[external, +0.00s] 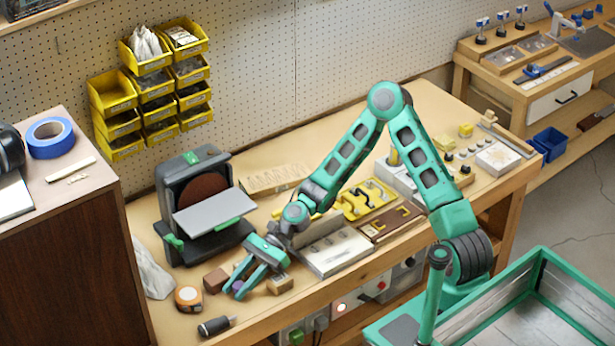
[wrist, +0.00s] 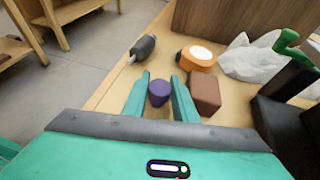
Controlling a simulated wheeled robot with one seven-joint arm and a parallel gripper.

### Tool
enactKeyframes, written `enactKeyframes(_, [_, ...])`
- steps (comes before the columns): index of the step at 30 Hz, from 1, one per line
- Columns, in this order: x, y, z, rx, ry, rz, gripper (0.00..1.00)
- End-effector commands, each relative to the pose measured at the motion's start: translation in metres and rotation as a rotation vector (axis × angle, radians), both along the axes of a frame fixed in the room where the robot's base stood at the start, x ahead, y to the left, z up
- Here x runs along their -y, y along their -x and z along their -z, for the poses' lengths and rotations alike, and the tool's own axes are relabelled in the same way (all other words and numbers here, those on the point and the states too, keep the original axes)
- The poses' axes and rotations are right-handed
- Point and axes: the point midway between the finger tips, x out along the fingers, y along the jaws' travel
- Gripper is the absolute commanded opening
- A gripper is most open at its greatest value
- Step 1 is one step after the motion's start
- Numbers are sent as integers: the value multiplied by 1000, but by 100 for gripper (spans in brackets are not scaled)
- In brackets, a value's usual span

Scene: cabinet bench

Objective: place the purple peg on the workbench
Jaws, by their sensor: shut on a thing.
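My gripper (external: 236,289) reaches down over the left front part of the wooden workbench (external: 300,150). Its two green fingers are shut on the purple peg (wrist: 159,94), which sits between them in the wrist view. Only a small bit of the peg shows in the external view, between the fingers. The peg is low, close to the bench top; whether its underside touches the wood cannot be told.
A brown block (wrist: 204,92) stands close beside the right finger in the wrist view. An orange tape measure (external: 188,298) and a dark-handled tool (external: 215,326) lie near the front edge. A sander (external: 200,205) stands behind. A small wooden block (external: 280,284) lies to the right.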

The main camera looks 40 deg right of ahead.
Motion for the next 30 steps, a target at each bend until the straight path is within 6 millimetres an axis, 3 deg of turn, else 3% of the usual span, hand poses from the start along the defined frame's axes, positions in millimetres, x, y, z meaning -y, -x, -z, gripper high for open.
enactKeyframes(6, [0, 0, 2, 0, 0, 0, 4])
enactKeyframes(7, [0, 0, 2, 0, 0, 0, 28])
enactKeyframes(8, [0, 0, 2, 0, 0, 0, 33])
enactKeyframes(20, [3, -1, -2, 1, 1, 1, 33])
enactKeyframes(30, [57, -13, -24, 2, 2, 5, 33])
